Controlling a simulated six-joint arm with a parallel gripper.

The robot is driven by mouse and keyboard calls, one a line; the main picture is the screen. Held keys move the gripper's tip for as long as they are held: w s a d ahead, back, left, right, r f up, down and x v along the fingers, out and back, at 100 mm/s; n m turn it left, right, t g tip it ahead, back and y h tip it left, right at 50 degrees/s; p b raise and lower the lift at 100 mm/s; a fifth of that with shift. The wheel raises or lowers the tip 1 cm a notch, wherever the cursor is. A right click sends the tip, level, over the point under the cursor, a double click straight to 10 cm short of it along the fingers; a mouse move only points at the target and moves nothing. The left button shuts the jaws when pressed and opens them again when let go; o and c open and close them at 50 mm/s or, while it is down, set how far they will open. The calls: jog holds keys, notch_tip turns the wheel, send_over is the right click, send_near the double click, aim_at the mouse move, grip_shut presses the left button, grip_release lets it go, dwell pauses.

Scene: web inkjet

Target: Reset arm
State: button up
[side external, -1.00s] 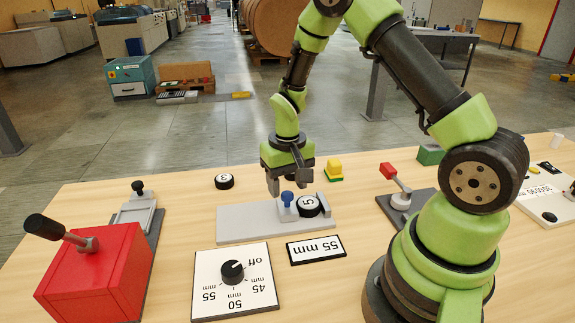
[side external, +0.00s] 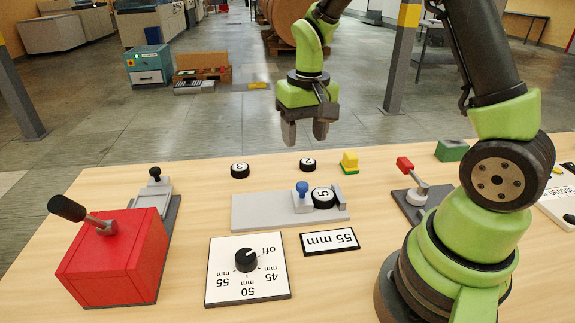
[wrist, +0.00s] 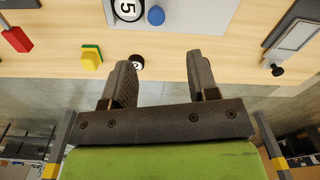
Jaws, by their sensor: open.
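My gripper (side external: 304,132) is open and empty, raised above the far edge of the table. It also shows in the wrist view (wrist: 161,75), its two fingers apart with nothing between them. Below it on the table is a black puck (side external: 307,165) with a white label. Nearer the front, a black puck marked 5 (side external: 323,198) sits on the grey fixture plate (side external: 258,211) against the fixture's blue-knobbed slider (side external: 302,189). Another black puck marked 3 (side external: 240,170) lies to the left.
A red box with a lever (side external: 112,262), a grey slide fixture (side external: 154,190), a dial panel (side external: 247,284) and a 55 mm sign (side external: 330,241) stand in front and left. A yellow-green block (side external: 349,162), a red-handled lever (side external: 410,175) and a green block (side external: 452,150) stand right.

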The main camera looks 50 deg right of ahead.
jog(key=s+a+r+n+t+y, duration=0.2)
jog(key=s+a+r+t, duration=0.4)
jog(key=s+r, duration=0.8)
jog(key=s+a, duration=0.1)
jog(key=a, duration=0.2)
jog(key=shift+t, duration=0.4)
